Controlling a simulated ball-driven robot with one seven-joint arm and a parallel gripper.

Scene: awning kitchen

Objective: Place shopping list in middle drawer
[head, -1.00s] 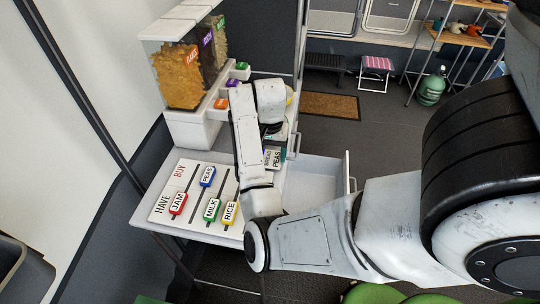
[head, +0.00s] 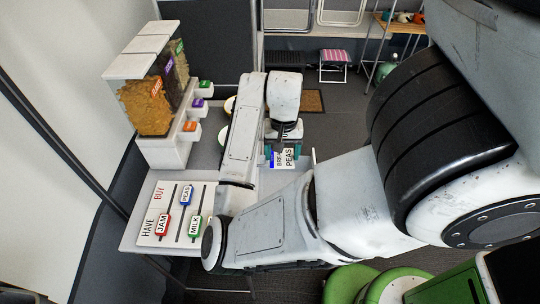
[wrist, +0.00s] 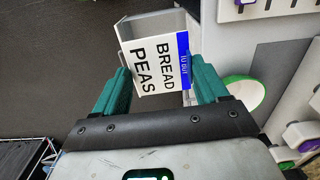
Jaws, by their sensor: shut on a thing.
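The shopping list is a white card (wrist: 157,62) with a blue strip, printed BREAD and PEAS. My gripper (wrist: 160,82) is shut on it, with a teal finger on either side in the wrist view. In the head view the card (head: 291,159) shows below my wrist, with part of it hidden by my gripper (head: 283,153). A pulled-out white drawer (head: 285,182) lies beneath, partly covered by my arm. In the wrist view the drawer (wrist: 150,25) appears behind the card. Whether the card is inside it or above it I cannot tell.
The HAVE/BUY board (head: 170,232) with coloured tags lies on the counter at left. Food dispensers (head: 150,100) stand behind it. Round green seats (head: 350,283) are at the bottom. A pink stool (head: 334,65) stands at the back on open floor.

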